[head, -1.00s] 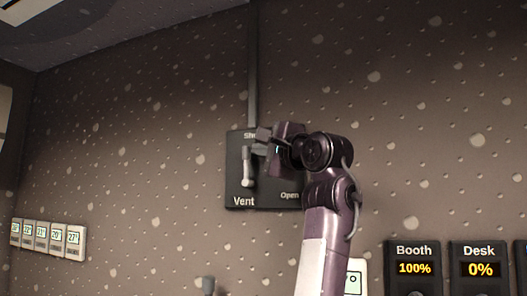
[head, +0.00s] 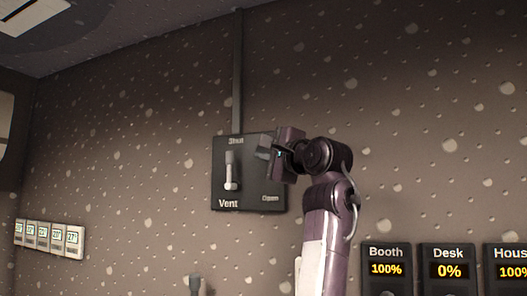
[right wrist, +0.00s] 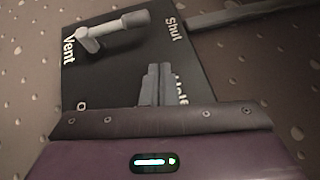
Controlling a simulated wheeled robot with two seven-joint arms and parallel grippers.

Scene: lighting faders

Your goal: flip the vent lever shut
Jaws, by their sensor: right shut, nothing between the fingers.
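The vent panel (head: 262,196) is a dark plate on the wall, marked Vent at lower left, Shut at the top and Open at lower right. Its pale lever (head: 231,172) points straight up, toward the Shut mark. In the right wrist view the lever (right wrist: 115,27) also points toward Shut. My right gripper (head: 264,152) is shut and empty, at the panel's upper right, to the right of the lever. In the right wrist view its fingertips (right wrist: 160,70) are apart from the lever and hide part of some lettering. My left gripper is not in view.
A dark conduit (head: 238,75) runs up from the panel. Booth (head: 386,268) and Desk (head: 449,270) displays read 100% and 0%. Small thermostat-like displays (head: 48,237) line the wall at left. A grey knob-like thing (head: 195,284) shows at the bottom edge.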

